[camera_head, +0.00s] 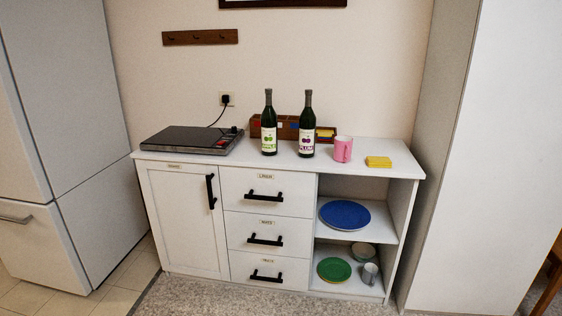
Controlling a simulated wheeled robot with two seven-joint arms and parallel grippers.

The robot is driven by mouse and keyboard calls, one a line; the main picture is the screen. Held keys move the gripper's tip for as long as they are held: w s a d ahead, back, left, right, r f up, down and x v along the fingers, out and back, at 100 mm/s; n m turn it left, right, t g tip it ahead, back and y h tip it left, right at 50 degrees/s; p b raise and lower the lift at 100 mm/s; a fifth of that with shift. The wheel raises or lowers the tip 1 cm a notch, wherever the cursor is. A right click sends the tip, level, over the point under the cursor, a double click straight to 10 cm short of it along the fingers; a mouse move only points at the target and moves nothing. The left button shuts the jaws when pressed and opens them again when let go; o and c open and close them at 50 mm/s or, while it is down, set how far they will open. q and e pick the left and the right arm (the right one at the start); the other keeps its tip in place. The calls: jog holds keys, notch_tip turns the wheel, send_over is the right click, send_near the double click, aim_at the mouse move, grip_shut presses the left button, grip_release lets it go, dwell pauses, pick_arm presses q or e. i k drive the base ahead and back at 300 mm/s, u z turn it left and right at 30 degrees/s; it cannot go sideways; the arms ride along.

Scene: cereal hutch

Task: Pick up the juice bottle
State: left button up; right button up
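Two dark bottles stand upright side by side on the white hutch top (375,158). The left bottle (269,125) has a white label with green print and a fruit picture. The right bottle (307,127) has a white label with purple print that seems to read "plum". The left label is too small to read surely, and I cannot tell which one is the juice bottle. Neither of my grippers shows in the head view.
A black hotplate (188,139) sits left of the bottles. A wooden box (326,134) stands behind them. A pink mug (343,149) and yellow sponge-like block (378,162) are to the right. Shelves below hold a blue plate (344,214) and green plate (334,270). Tall cabinets flank the hutch.

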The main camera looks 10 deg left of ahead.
aim_at(307, 118)
jog(key=u, duration=0.7)
jog(key=i, duration=1.55)
jog(key=z, duration=0.7)
